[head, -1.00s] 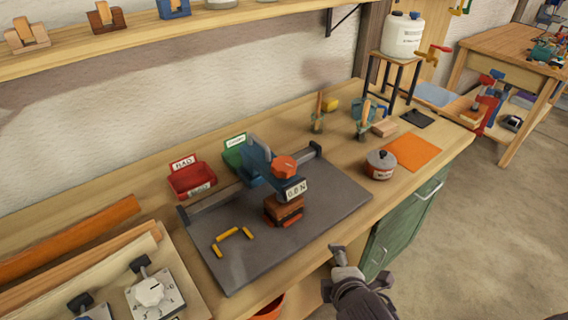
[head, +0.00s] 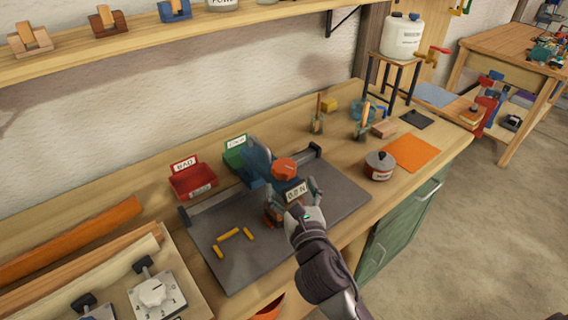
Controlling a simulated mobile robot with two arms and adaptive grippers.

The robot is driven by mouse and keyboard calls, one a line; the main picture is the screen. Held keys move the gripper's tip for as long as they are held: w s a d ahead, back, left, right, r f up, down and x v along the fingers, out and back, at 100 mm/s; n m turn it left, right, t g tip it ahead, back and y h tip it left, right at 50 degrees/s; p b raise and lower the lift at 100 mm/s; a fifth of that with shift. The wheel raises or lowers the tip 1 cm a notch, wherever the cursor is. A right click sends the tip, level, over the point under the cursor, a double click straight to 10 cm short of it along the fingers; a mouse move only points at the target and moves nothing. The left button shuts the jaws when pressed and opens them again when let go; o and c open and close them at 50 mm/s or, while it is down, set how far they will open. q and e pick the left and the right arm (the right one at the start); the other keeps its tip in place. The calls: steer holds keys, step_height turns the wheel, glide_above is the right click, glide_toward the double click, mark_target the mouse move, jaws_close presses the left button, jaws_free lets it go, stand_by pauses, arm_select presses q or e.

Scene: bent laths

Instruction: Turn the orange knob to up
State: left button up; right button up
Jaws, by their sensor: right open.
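The orange knob (head: 285,168) sits on top of a blue device (head: 258,160) with a small white display (head: 296,191) on its front, which seems to read 0.0 N. The device stands on a dark grey plate (head: 325,207) on the workbench. My right gripper (head: 293,198) is open just below and in front of the knob, with its fingers around the display area. I cannot tell whether it touches the device. It hides much of the brown block under the device. My left gripper is not in view.
A red bin (head: 192,182) and a green bin (head: 235,153) stand behind the plate. Several yellow pieces (head: 229,234) lie on its left part. A lidded pot (head: 379,166) and an orange mat (head: 411,153) are to the right. A white dial (head: 153,292) is at the lower left.

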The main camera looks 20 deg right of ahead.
mark_target(287, 175)
steer(key=w, duration=0.4)
steer(key=w+p, duration=0.1)
steer(key=w, duration=0.2)
steer(key=shift+w+d, duration=0.1)
steer(key=shift+d, duration=0.15)
